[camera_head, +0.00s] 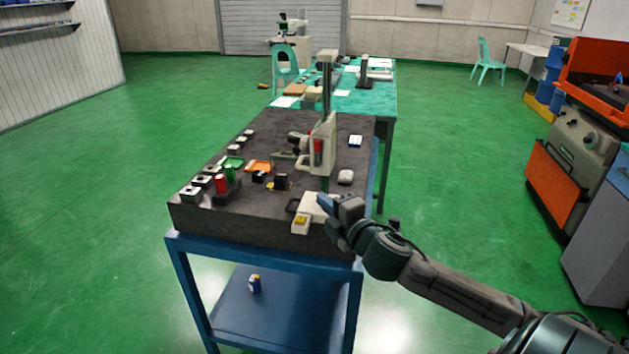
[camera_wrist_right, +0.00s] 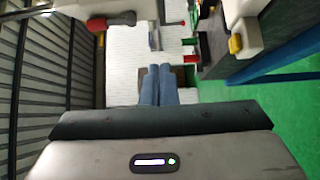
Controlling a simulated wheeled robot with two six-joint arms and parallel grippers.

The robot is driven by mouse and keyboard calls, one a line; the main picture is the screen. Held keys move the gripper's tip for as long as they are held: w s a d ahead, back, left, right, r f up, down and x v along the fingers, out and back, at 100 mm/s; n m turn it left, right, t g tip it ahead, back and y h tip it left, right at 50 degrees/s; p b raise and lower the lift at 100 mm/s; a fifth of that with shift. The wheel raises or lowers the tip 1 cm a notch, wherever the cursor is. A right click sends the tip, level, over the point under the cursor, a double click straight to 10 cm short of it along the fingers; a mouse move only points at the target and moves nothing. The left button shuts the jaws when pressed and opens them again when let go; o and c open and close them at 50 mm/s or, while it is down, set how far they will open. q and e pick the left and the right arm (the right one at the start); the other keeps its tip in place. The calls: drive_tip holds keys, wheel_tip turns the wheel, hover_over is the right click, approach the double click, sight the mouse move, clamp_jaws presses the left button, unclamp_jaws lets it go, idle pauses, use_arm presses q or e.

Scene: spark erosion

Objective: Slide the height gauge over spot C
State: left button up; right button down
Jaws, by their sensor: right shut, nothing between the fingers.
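The height gauge (camera_head: 326,80) stands upright on the dark granite slab (camera_head: 240,220), a tall grey column with a pale carriage and a red part. Its pale base appears to be the white block near the slab's front right, with a yellow part on it. My right gripper (camera_head: 325,204) is shut and empty, its blue fingertips right beside that base; I cannot tell whether they touch. In the right wrist view the shut blue fingers (camera_wrist_right: 158,85) point past pale parts with a red knob and a yellow piece. I cannot make out a letter marking spot C. My left gripper is out of view.
A green-topped table (camera_head: 372,100) stands behind.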

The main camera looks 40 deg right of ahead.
sight(323, 165)
drive_tip(key=w+d+p, duration=0.3)
drive_tip(key=w, duration=0.5)
drive_tip(key=shift+w+d, duration=0.3)
drive_tip(key=w+d+p, duration=0.1)
drive_tip(key=w+d, duration=0.1)
drive_tip(key=d, duration=0.1)
drive_tip(key=w+d, duration=0.3)
drive_tip(key=shift+p, duration=0.4)
drive_tip(key=shift+d+r, duration=0.1)
drive_tip(key=shift+r, duration=0.1)
